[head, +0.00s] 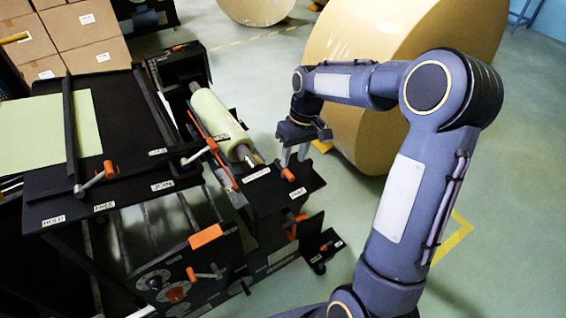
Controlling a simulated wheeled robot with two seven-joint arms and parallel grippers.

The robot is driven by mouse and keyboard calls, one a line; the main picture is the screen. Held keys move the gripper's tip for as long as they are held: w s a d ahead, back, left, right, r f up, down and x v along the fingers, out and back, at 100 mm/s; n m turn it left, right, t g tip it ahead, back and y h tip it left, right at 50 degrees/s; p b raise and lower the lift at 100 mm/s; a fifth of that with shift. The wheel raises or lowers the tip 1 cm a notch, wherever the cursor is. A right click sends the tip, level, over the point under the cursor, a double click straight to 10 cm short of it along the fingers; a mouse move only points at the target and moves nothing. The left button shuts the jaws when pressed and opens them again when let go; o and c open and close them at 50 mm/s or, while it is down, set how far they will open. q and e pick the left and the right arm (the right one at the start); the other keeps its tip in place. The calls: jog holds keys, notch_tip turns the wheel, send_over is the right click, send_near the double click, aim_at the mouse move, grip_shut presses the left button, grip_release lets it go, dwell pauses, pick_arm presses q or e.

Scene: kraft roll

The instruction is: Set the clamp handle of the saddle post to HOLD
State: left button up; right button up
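The black saddle post (275,200) stands at the near end of the pale green roll (220,118), whose metal core end (250,157) rests at it. A clamp handle with an orange end (289,175) sits on the post's top. Two small white labels lie on the post, one at the back left (257,174) and one at the front (297,218); I cannot read them surely. My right gripper (293,158) points down just above the handle, its two light fingers apart. I cannot tell whether they touch the handle. My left gripper is out of view.
A black table (130,115) carries a green sheet (50,135), another orange handle (108,169) and labels including HOLD (53,220) and JOIN (162,186). A large kraft roll (345,50) stands behind my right arm. Cartons (85,30) are at upper left. Floor at right is clear.

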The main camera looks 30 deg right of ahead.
aim_at(290, 173)
jog(key=shift+a+f, duration=0.25)
jog(key=shift+f, duration=1)
jog(key=shift+a+f, duration=0.25)
jog(key=shift+f, duration=1)
grip_shut()
